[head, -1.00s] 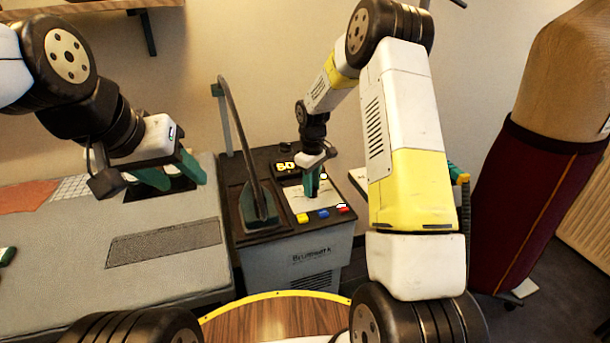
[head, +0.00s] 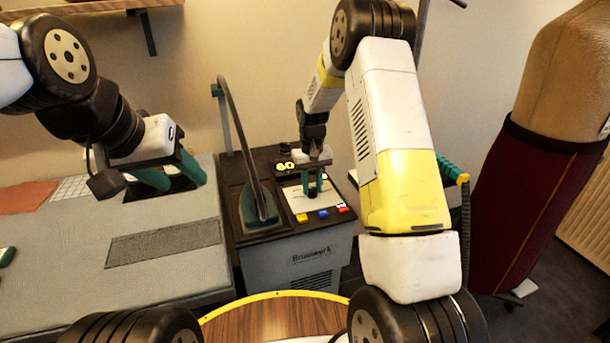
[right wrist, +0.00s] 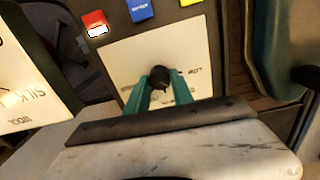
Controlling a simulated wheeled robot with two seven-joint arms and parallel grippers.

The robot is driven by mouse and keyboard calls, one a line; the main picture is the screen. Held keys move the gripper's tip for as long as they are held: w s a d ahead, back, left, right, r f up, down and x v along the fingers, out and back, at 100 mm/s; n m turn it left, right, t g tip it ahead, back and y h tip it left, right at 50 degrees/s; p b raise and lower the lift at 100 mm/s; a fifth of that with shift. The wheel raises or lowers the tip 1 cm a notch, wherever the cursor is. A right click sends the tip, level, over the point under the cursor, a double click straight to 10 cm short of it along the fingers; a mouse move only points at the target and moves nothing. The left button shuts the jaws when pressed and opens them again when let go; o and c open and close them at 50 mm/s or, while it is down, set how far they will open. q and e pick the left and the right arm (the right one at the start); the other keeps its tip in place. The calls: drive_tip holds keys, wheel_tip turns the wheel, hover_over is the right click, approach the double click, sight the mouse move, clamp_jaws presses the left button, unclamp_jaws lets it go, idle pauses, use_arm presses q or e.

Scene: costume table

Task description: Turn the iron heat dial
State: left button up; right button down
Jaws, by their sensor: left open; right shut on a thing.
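The iron station (head: 300,244) stands in the middle of the head view, with a pale dial plate on its top. The black heat dial (right wrist: 160,76) shows in the right wrist view on that plate, near printed lettering. My right gripper (head: 312,191) is over the plate, its green fingers shut on the dial from both sides. In the right wrist view the fingers (right wrist: 160,90) flank the knob, and its lower part is hidden. My left gripper (head: 178,178) is open and empty above the grey padded table at the left.
The iron (head: 262,210) rests on the station's left part, beside the plate. Blue, yellow and red buttons (head: 323,214) line the front edge. A lit display (head: 285,166) is behind the plate. The grey table (head: 150,275) is at left; a dress form (head: 530,190) stands at right.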

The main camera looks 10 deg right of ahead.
sight(312, 189)
idle(0.3)
drive_tip(key=c, duration=1.1)
unclamp_jaws()
drive_tip(key=shift+r, duration=3.95)
